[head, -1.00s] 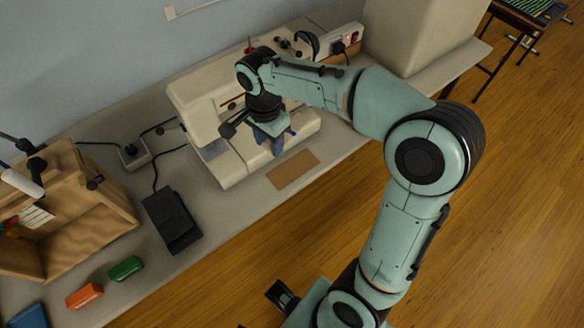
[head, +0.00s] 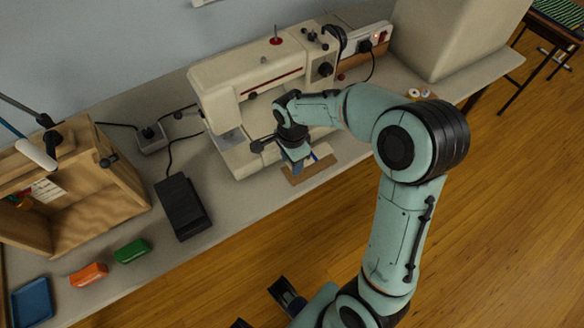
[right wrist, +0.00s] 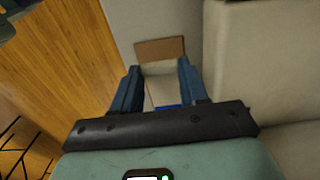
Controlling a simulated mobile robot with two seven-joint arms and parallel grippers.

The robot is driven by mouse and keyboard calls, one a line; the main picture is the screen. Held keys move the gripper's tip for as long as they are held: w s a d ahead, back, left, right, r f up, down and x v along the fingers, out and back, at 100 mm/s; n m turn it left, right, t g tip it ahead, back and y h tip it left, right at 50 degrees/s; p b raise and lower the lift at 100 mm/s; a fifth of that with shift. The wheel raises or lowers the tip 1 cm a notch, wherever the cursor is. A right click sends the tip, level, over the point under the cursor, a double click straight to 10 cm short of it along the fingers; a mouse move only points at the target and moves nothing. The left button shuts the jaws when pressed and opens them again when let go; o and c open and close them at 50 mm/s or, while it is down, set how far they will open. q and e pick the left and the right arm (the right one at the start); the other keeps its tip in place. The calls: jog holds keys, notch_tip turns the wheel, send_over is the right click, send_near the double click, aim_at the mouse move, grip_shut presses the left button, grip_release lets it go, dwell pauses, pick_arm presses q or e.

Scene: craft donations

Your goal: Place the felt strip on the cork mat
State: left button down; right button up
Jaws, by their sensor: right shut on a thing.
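The cork mat (head: 318,166) is a flat brown rectangle on the bench, in front of the sewing machine. It also shows beyond the fingertips in the right wrist view (right wrist: 160,49). My right gripper (head: 299,168) points down over the mat and hides part of it. It is shut on the felt strip, of which a small bright blue part (head: 314,156) shows beside the fingers. In the right wrist view a blue edge of the strip (right wrist: 167,107) shows low between the fingers (right wrist: 158,78). Whether the strip touches the mat is hard to tell.
The cream sewing machine (head: 240,88) stands close behind my right gripper. A black foot pedal (head: 183,207), green block (head: 132,251), orange block (head: 88,275), blue tray (head: 33,302) and open wooden box (head: 100,205) are to the left. Bare bench lies between pedal and mat.

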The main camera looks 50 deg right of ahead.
jog(key=shift+f, duration=2)
jog(key=shift+b, duration=0.3)
jog(key=shift+f, duration=0.15)
jog(key=o, duration=1)
jog(key=shift+r, duration=0.45)
notch_tip(320, 180, up, 12)
jog(key=shift+f+p, duration=0.25)
jog(key=shift+p, duration=0.7)
